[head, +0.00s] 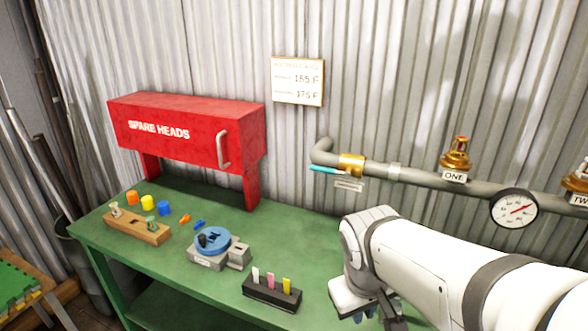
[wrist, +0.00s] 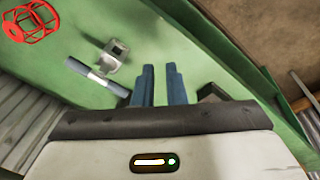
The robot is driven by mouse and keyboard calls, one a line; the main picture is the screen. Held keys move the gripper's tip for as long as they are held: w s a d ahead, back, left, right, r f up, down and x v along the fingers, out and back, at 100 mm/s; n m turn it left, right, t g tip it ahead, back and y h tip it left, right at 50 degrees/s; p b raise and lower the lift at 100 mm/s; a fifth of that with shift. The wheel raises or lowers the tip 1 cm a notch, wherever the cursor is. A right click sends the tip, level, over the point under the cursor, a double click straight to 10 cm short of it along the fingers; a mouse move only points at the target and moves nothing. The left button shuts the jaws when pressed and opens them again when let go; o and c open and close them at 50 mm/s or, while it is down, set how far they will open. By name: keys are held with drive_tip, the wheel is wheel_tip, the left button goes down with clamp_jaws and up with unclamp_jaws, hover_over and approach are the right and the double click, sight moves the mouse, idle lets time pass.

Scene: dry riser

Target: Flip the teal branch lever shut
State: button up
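The teal branch lever (head: 326,169) shows in the head view as a thin handle pointing left, roughly in line with the pipe, from the brass valve (head: 352,165) on the grey wall pipe. A small tag (head: 349,185) hangs below the valve. My gripper is low over the right part of the green bench, in front of and well below the lever, its fingers mostly hidden by my arm in the head view. In the wrist view my gripper (wrist: 159,67) shows two blue fingers with a narrow empty gap over green bench top. The lever is not recognisable in the wrist view.
The bench (head: 190,302) holds a blue-topped fixture (head: 212,242), a block of coloured strips (head: 271,291) and a wooden rack (head: 138,226). A red cabinet (head: 190,130) stands behind. A gauge (head: 514,208) and brass fitting (head: 456,154) sit right along the pipe. A red cage (wrist: 30,20) shows in the wrist view.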

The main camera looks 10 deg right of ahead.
sight(328, 171)
drive_tip(key=w+d+n+h+b, duration=0.1)
drive_tip(key=n, duration=0.1)
drive_tip(key=w+d+f+n+h+b, duration=0.1)
drive_tip(key=n, duration=0.1)
drive_tip(key=w+d+f+n+h+b, duration=0.1)
drive_tip(key=n+h, duration=0.1)
drive_tip(key=shift+d+f, duration=0.25)
clamp_jaws()
drive_tip(key=w+a+r+n+t+h+b, duration=0.1)
drive_tip(key=w+r+n+t+h+b, duration=0.2)
drive_tip(key=w+n, duration=0.35)
drive_tip(key=w+a+n+t+h+b, duration=0.2)
drive_tip(key=w+n+t+b, duration=0.1)
drive_tip(key=w+n+t, duration=0.3)
drive_tip(key=w+a+r+n+t+y+b, duration=0.1)
drive_tip(key=w+a+r+n+t+b, duration=0.1)
drive_tip(key=w+a+n+t, duration=0.3)
drive_tip(key=a+r+n, duration=0.1)
drive_tip(key=a+n, duration=0.3)
drive_tip(key=shift+b, duration=0.35)
drive_tip(key=w+d+r, duration=0.4)
drive_tip(key=w+d, duration=0.1)
drive_tip(key=w, duration=0.4)
drive_tip(key=shift+w+d+r+b, duration=0.2)
drive_tip(key=shift+d+r+b, duration=0.05)
drive_tip(key=shift+b, duration=0.1)
